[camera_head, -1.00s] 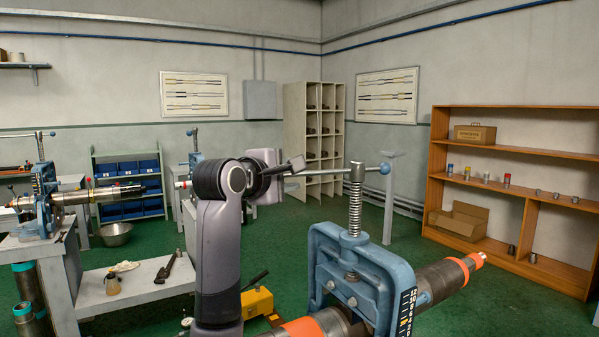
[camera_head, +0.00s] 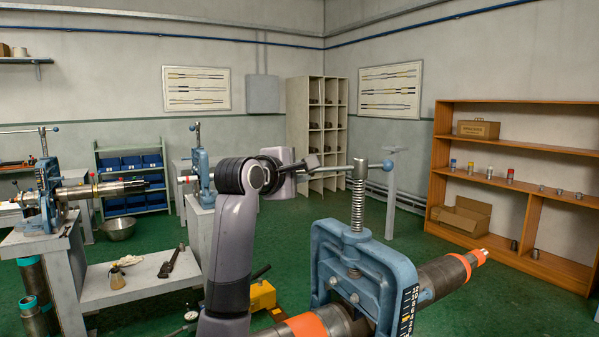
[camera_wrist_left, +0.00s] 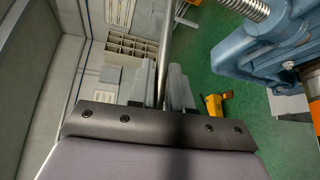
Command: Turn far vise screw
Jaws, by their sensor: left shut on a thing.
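A large blue vise (camera_head: 367,268) stands in the foreground, clamping a pipe (camera_head: 440,273) with orange bands. Its upright threaded screw (camera_head: 358,205) rises from the top of the frame. A steel bar handle (camera_head: 335,169) crosses the screw head, with a blue ball (camera_head: 387,167) at its right end. My left gripper (camera_head: 308,165) is shut on the left part of this bar. In the left wrist view the bar (camera_wrist_left: 164,55) runs between the two fingers (camera_wrist_left: 161,90), and the vise screw (camera_wrist_left: 247,8) shows at upper right. My right gripper is not in view.
Another blue vise (camera_head: 46,190) holds a pipe on a bench (camera_head: 130,285) at left. A further vise (camera_head: 202,175) stands behind my left arm. A yellow tool (camera_head: 258,297) is low beside the arm. A wooden shelf (camera_head: 530,208) stands at right; green floor lies between.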

